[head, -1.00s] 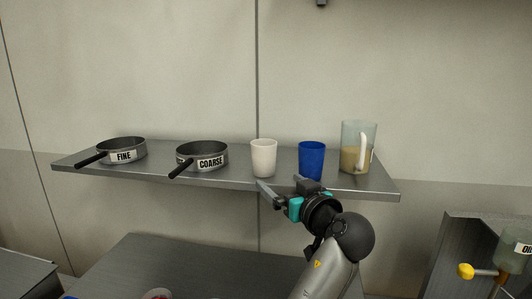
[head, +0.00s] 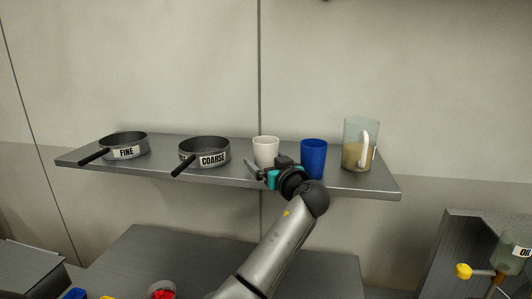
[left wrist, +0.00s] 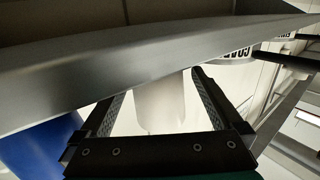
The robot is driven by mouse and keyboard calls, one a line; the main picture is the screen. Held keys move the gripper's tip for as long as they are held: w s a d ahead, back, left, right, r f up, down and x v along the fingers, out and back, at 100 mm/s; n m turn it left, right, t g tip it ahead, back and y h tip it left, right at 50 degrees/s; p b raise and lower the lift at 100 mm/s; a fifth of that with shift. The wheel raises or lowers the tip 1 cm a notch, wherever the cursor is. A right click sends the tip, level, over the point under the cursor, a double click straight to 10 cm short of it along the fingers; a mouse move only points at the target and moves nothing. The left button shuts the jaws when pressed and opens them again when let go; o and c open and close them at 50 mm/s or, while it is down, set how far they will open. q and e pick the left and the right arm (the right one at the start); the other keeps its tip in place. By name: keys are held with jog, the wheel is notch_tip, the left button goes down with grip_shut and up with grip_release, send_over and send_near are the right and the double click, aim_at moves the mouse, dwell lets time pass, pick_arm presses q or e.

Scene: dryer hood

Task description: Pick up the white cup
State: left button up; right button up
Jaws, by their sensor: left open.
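The white cup (head: 266,147) stands upright on the metal shelf (head: 235,180), between the coarse sieve and the blue cup. My left gripper (head: 264,165) is open, at the shelf's front edge, and hides the cup's lower part in the head view. In the left wrist view the white cup (left wrist: 160,106) shows between the two open fingers (left wrist: 156,100), ahead of the palm. Whether either finger touches it I cannot tell. My right gripper is not in view.
The blue cup (head: 313,158) stands close on the right, with a clear jug (head: 358,148) beyond it. The coarse sieve (head: 204,152) and fine sieve (head: 124,147) sit on the left, handles sticking out forward. A lower grey surface (head: 150,255) lies below the shelf.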

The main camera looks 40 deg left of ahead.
aim_at(262, 155)
pick_arm(q)
jog(key=x, duration=0.1)
jog(key=p+x, duration=0.1)
jog(key=x, duration=0.1)
jog(key=shift+w+r, duration=0.2)
jog(key=shift+w, duration=0.05)
jog(key=shift+w+a+f, duration=0.15)
jog(key=shift+w+a, duration=0.1)
jog(key=shift+a, duration=0.25)
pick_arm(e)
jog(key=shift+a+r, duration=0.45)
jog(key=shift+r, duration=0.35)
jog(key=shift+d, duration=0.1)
pick_arm(q)
jog(key=c, duration=1.4)
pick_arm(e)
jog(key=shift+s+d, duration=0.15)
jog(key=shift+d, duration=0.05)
pick_arm(q)
notch_tip(262, 155, up, 20)
jog(key=shift+r+b, duration=0.1)
jog(key=shift+b, duration=1)
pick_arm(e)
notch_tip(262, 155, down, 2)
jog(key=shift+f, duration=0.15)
